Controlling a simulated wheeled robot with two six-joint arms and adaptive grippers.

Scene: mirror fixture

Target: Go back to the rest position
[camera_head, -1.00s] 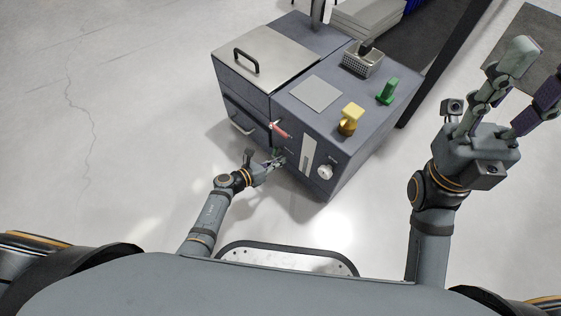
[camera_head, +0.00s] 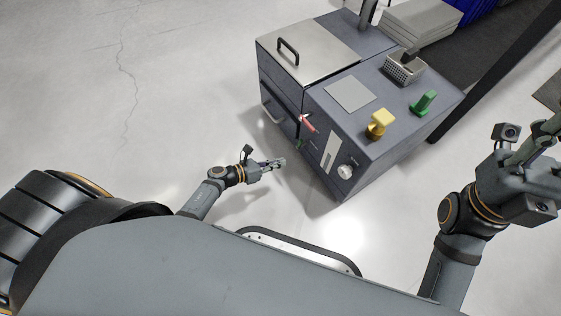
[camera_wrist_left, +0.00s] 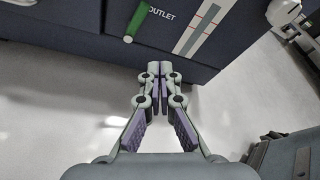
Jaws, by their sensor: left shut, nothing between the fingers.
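My left gripper (camera_head: 279,163) is shut and empty, low over the floor in front of the grey machine (camera_head: 345,115), with a gap to it in the head view. The left wrist view shows its fingertips (camera_wrist_left: 160,70) together, below a green handle (camera_wrist_left: 136,22) by the word OUTLET. My right gripper (camera_head: 530,160) is raised at the right edge. Its fingers run out of the picture, so I cannot tell whether it is open.
The machine's front has a red lever (camera_head: 309,124) and a white knob (camera_head: 345,171). The floor (camera_head: 170,110) to the left is clear.

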